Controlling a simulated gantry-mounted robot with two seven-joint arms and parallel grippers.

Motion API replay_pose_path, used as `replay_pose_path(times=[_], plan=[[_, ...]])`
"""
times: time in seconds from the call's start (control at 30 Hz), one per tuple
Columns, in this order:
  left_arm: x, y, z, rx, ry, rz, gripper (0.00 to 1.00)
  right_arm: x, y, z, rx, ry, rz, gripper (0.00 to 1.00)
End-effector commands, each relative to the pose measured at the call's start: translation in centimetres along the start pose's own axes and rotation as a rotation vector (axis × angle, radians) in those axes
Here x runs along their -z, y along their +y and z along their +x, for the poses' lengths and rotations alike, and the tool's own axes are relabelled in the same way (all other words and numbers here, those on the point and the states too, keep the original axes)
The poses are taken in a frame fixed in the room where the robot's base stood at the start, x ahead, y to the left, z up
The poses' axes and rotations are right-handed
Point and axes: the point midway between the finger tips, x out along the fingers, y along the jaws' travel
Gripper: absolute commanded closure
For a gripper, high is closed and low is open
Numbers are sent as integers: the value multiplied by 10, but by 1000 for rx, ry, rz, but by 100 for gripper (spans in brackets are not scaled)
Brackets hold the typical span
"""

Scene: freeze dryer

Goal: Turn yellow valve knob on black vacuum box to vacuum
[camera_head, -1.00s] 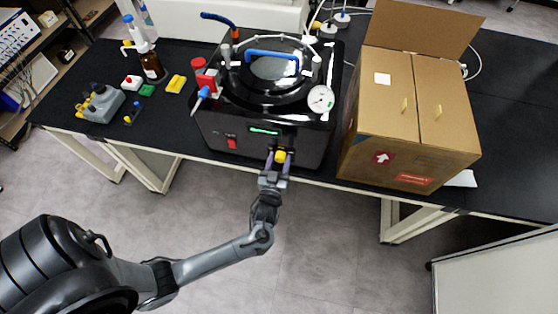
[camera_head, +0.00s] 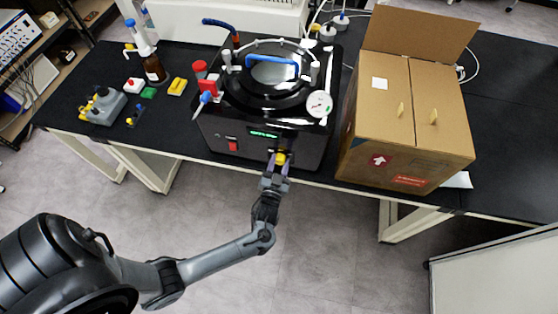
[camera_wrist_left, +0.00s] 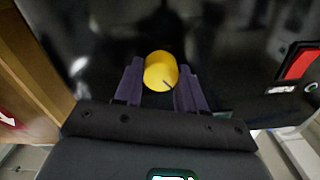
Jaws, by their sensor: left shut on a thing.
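The black vacuum box (camera_head: 215,131) stands at the front of the black bench, with a round lid and a blue handle on top. The yellow valve knob (camera_head: 280,158) is on its front face, right of the green display. In the left wrist view the knob (camera_wrist_left: 160,71) shows as a round yellow cap with a dark mark near its lower right edge. My left gripper (camera_head: 278,165) reaches it from the front, and its purple fingers (camera_wrist_left: 158,86) are shut on the knob, one on each side. Any valve label is not readable. My right gripper is not in view.
A cardboard box (camera_head: 400,130) stands close to the right of the vacuum box. A red switch (camera_wrist_left: 299,64) is on the same front face. Bottles and small coloured items, such as a yellow block (camera_head: 177,86), lie left.

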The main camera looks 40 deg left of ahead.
Motion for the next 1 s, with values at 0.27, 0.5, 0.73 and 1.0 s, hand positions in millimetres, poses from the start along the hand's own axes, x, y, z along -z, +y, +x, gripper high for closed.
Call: replay_pose_path(times=[0.27,0.5,0.73,1.0], plan=[[3,0,0,1,-1,265,91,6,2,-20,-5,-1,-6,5],[3,1,0,0,1,493,91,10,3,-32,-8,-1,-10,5],[2,2,0,0,1,711,91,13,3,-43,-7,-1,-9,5],[2,2,0,0,2,969,91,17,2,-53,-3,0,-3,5]])
